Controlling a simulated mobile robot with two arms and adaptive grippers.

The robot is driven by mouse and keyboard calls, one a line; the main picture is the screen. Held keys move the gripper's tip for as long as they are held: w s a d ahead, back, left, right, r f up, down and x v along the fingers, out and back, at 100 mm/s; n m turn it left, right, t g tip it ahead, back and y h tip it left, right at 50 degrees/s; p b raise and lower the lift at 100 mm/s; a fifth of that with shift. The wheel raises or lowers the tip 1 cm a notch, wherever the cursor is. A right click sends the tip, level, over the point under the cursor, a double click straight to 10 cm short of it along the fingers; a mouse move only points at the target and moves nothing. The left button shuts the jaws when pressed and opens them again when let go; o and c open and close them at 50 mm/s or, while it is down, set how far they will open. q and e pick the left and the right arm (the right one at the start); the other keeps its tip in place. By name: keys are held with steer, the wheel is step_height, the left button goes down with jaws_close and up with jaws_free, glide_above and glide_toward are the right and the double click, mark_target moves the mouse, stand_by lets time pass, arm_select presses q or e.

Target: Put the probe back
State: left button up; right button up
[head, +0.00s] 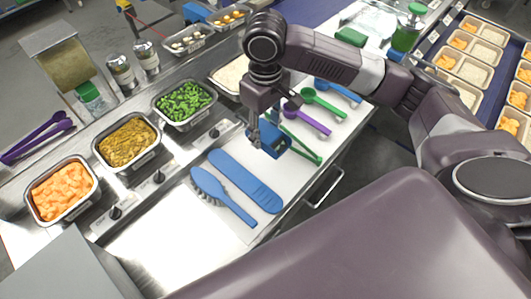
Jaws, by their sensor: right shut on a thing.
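My right gripper (262,124) comes down from above at the middle of the counter. It is shut on a blue thing, which looks like the probe (273,142). The gripper partly hides it, and I cannot tell whether it touches the white mat (228,143) below. Green tongs (303,150) lie just right of it. My left gripper is not in view.
A blue brush (224,195) and a blue flat tool (246,181) lie in front on the mat. Purple (308,119) and green scoops (324,103) lie behind. Pans of orange cubes (62,190), yellow food (127,142) and green vegetables (184,102) stand left. Portioned trays (470,70) are at right.

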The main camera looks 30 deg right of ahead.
mark_target(265, 161)
step_height(265, 161, down, 10)
steer(key=shift+f+p, duration=0.2)
steer(key=shift+p, duration=0.2)
steer(key=o, duration=1.1)
steer(key=shift+o, duration=0.2)
step_height(265, 161, up, 12)
steer(key=shift+r+b, duration=0.1)
steer(key=shift+b, duration=0.7)
steer(key=shift+s, duration=0.15)
